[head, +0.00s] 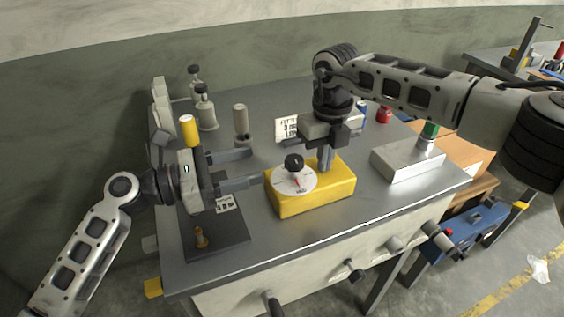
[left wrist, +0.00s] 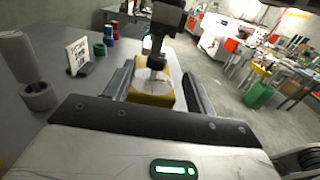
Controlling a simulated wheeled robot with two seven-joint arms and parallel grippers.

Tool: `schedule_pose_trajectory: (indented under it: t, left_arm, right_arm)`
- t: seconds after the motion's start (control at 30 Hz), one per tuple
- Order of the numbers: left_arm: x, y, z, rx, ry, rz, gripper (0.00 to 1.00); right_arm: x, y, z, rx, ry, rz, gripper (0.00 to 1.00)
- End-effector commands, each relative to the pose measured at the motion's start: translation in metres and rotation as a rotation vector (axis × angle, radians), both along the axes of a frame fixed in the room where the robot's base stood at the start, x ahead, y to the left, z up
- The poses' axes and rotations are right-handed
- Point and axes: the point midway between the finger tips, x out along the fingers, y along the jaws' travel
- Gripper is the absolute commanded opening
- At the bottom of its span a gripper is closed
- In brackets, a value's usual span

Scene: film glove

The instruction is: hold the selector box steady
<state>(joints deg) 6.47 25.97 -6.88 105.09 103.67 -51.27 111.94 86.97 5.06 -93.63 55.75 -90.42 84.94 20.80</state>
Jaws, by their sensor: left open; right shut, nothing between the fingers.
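The selector box (head: 325,191) is yellow, with a white dial (head: 303,182) and a black knob (head: 293,162) on its top. It sits upright near the table's front edge. My left gripper (head: 256,167) is open at the box's left side, fingers pointing toward it. In the left wrist view the box (left wrist: 152,98) shows between the open fingers (left wrist: 158,88); I cannot tell whether they touch it. My right gripper (head: 326,168) points down with its fingers shut and empty, low over the box's rear, behind the knob; contact is unclear.
A metal block (head: 406,163) with a green-topped post stands to the right. A dark plate (head: 225,239) with a brass peg (head: 201,238) lies front left. Grey cylinders (head: 241,120) and a printed card (head: 286,129) stand behind. The grey table (head: 345,216) is clear in front of the box.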

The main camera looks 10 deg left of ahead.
Motion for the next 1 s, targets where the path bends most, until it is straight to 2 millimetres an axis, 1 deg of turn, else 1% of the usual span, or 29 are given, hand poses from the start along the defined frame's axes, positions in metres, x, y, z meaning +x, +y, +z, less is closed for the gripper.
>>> schedule_pose_trajectory:
  t: [0.03, 0.07, 0.1, 0.2, 0.4, 0.6, 0.87, 0.97, 1.0]
  left_arm:
    - [0.000, 0.000, -0.013, -0.003, 0.006, 0.002, 0.55]
    - [0.000, 0.000, -0.020, -0.003, 0.006, 0.002, 0.55]
    - [0.005, -0.009, -0.017, -0.004, -0.005, -0.002, 0.55]
    - [0.015, -0.028, -0.016, -0.002, -0.005, -0.002, 0.55]
    - [0.029, -0.055, -0.017, -0.001, -0.002, 0.000, 0.55]
    - [0.035, -0.066, -0.017, 0.001, -0.002, 0.000, 0.55]
    - [0.035, -0.067, -0.017, 0.001, -0.002, 0.001, 0.55]
    - [0.035, -0.066, -0.017, 0.001, -0.002, 0.001, 0.30]
    - [0.035, -0.067, -0.017, 0.002, -0.001, 0.001, 0.19]
  right_arm:
    - [-0.002, -0.001, -0.007, -0.006, 0.008, 0.000, 0.00]
    - [-0.002, -0.001, -0.007, -0.006, 0.008, 0.000, 0.00]
    - [-0.002, -0.001, -0.006, -0.006, 0.008, 0.000, 0.00]
    - [-0.002, -0.001, -0.007, -0.006, 0.008, 0.000, 0.00]
    - [-0.002, -0.001, -0.007, -0.006, 0.008, 0.000, 0.00]
    - [-0.002, -0.001, -0.007, -0.006, 0.008, 0.000, 0.00]
    - [-0.002, -0.001, -0.007, -0.006, 0.008, 0.000, 0.00]
    - [-0.002, -0.002, -0.007, -0.006, 0.008, 0.000, 0.00]
    - [-0.002, -0.002, -0.007, -0.006, 0.008, 0.000, 0.00]
